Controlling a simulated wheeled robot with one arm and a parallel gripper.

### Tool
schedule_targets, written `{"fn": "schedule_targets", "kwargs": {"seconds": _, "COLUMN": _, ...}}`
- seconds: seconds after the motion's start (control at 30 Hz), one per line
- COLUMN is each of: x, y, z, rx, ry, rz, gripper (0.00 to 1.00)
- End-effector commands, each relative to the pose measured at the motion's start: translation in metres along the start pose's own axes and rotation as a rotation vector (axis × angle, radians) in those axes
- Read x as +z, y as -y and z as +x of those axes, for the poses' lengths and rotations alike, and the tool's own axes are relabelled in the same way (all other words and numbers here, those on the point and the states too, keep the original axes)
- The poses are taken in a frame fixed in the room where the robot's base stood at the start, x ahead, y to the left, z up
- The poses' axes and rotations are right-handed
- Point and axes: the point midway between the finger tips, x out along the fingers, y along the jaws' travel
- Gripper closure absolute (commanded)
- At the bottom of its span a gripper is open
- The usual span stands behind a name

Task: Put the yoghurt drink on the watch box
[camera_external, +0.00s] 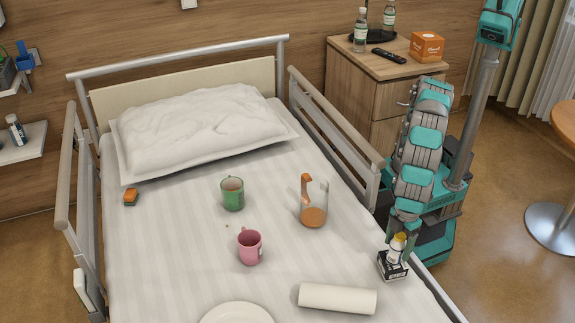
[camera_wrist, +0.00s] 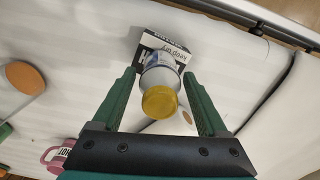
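The yoghurt drink, a small white bottle with a yellow cap (camera_external: 397,252), stands on the black-and-white box (camera_external: 392,269), which seems to be the watch box, near the right edge of the bed. In the wrist view, the bottle (camera_wrist: 161,78) is upright between my fingers, with the printed box (camera_wrist: 161,43) beyond it. My gripper (camera_external: 402,222) is just above the bottle. In the wrist view, its green fingers (camera_wrist: 160,82) are spread on either side of the bottle, with narrow gaps showing. The bottle's base is partly hidden there.
The bed rail (camera_external: 335,130) runs along the right side. A nightstand (camera_external: 365,85) stands behind.

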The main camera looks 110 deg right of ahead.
Motion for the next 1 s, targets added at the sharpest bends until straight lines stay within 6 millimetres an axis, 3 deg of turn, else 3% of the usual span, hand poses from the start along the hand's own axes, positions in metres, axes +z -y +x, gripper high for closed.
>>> {"fn": "schedule_targets", "kwargs": {"seconds": 0.3, "x": 0.000, "y": 0.000, "z": -0.001, "rx": 0.000, "ry": 0.000, "rz": 0.000, "gripper": 0.15}}
{"fn": "schedule_targets", "kwargs": {"seconds": 0.47, "x": -0.001, "y": 0.000, "z": -0.011, "rx": 0.000, "ry": -0.001, "rz": 0.000, "gripper": 0.15}}
{"fn": "schedule_targets", "kwargs": {"seconds": 1.0, "x": -0.001, "y": 0.001, "z": -0.098, "rx": -0.004, "ry": -0.006, "rz": 0.000, "gripper": 0.15}}
